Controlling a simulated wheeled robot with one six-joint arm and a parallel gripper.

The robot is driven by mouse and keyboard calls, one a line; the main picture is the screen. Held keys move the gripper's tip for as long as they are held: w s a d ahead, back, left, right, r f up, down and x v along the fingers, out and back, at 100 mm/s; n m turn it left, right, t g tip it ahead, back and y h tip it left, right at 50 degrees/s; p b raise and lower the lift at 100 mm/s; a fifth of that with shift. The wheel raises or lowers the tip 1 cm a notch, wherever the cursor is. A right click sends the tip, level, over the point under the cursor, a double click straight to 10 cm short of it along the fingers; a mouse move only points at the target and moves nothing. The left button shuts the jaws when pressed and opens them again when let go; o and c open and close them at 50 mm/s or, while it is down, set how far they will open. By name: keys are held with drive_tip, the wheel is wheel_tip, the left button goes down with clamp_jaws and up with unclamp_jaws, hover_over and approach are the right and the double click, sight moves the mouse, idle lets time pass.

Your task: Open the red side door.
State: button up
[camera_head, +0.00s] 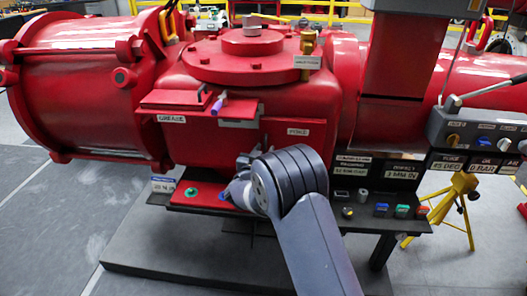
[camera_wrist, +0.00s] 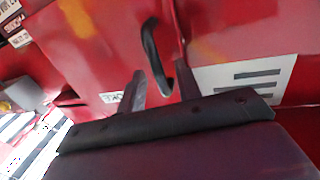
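In the wrist view, a dark curved handle (camera_wrist: 152,50) stands on a red panel (camera_wrist: 105,50), which looks like the red side door. A seam runs just right of the handle. My gripper (camera_wrist: 160,88) is open, its two grey fingers apart, with the handle's lower end showing between them. I cannot tell whether they touch it. In the head view, my gripper (camera_head: 243,163) is at the front of the red housing (camera_head: 250,92), below and left of the YOKE label (camera_head: 298,132). My wrist hides part of the housing there, and the door's outline is unclear.
A red flap (camera_head: 180,98) with a purple-tipped part juts out above the GREASE label (camera_head: 171,119). A red ledge (camera_head: 205,196) with a green button lies below my gripper. Right of my arm is a shelf of small coloured parts (camera_head: 380,210). A yellow stand (camera_head: 455,195) is farther right.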

drive_tip(key=shift+c, duration=0.4)
clamp_jaws()
drive_tip(key=shift+s, duration=0.15)
